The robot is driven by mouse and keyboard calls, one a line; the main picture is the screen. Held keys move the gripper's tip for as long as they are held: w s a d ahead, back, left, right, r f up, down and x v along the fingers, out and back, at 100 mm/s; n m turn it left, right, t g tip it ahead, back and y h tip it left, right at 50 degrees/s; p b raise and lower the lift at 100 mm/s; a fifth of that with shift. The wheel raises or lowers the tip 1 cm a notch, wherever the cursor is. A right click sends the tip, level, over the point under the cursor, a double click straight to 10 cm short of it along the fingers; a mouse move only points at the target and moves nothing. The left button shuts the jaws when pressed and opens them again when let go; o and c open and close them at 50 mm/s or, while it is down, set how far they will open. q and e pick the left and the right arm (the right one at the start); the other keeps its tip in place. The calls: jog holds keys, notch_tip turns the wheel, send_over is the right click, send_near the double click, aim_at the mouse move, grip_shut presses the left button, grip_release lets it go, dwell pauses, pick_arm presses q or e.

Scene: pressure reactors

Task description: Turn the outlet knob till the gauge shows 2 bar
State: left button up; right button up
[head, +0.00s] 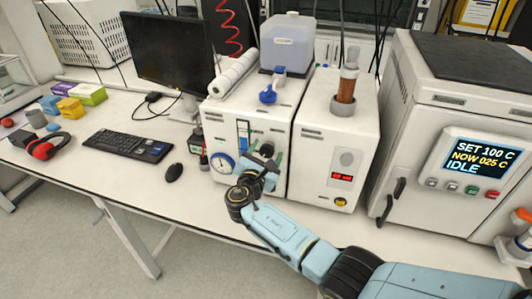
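The white reactor unit (228,120) stands on the bench with a round blue-rimmed gauge (222,163) low on its front. The gauge's needle and numbers are too small to read. A dark knob (266,150) is on the front, to the right of the gauge. My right gripper (266,161) is at this knob, with its fingers seemingly on either side. I cannot tell whether they touch or grip it. My wrist hides the area below the knob. My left gripper is not in view.
Right of the unit stand a white box (326,178) with a red display and a large oven-like machine (450,120) reading SET 100 C, NOW 025 C, IDLE. Bare bench shows in front.

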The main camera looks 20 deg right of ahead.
jog(key=v, duration=1.3)
jog(key=shift+b, duration=0.3)
jog(key=shift+s+a, duration=0.1)
jog(key=shift+s, duration=0.1)
